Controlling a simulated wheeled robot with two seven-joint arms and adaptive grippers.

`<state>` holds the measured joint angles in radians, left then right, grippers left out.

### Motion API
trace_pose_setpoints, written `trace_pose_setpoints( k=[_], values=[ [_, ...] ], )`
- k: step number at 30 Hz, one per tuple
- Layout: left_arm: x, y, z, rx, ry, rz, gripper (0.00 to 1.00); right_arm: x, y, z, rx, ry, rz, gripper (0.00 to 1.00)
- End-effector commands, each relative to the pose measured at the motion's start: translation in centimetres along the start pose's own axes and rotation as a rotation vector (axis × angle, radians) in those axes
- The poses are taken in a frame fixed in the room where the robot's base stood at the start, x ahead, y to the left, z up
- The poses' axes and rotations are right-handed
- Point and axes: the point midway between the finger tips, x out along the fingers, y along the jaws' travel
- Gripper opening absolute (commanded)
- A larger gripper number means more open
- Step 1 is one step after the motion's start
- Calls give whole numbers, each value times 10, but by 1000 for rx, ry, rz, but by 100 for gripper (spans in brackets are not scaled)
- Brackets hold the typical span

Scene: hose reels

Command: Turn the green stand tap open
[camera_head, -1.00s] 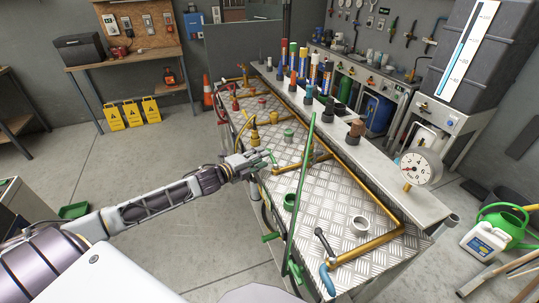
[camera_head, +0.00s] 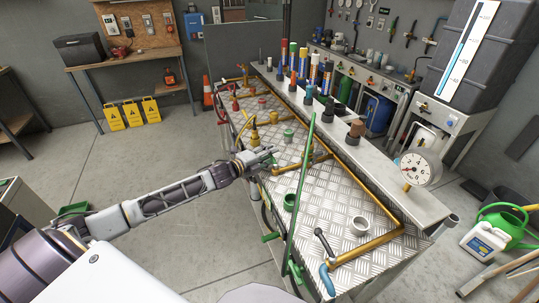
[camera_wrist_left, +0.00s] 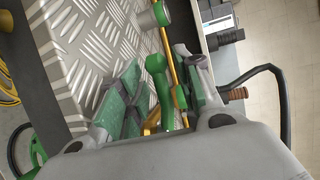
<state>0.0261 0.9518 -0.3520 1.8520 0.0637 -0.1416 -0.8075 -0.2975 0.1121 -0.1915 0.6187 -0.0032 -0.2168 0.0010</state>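The green stand tap's lever (camera_wrist_left: 157,78) shows in the left wrist view, upright in the picture, on a thin brass pipe. In the head view it is mostly hidden by my left gripper (camera_head: 270,158), with a small green bit beside the fingertips. My left gripper (camera_wrist_left: 160,88) has its two fingers apart, one on either side of the green lever. A narrow gap shows between the lever and the left-hand finger; I cannot tell whether the other finger touches it. My right gripper is not in view.
A long green bar (camera_head: 300,190) rises close to the right of the gripper. A yellow-brass fitting (camera_head: 254,136) stands just behind it. A pressure gauge (camera_head: 415,168) stands at right.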

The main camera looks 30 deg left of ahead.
Motion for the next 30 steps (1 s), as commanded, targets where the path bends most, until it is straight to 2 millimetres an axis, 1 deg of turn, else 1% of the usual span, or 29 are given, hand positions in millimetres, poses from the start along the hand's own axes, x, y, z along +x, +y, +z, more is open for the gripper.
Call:
trace_pose_setpoints(
  k=[6, 12, 17, 25, 30],
  values=[
    [6, 0, 0, 1, 0, 0, 35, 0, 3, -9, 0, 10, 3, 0],
    [7, 0, 0, 1, 1, 1, 35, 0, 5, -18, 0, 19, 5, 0],
    [7, 0, 0, 1, 1, 1, 35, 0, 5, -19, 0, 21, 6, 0],
    [7, 0, -1, 1, 1, 1, 1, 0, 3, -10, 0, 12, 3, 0],
    [7, 0, -1, 0, 1, 1, 0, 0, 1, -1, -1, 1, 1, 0]
  ],
)
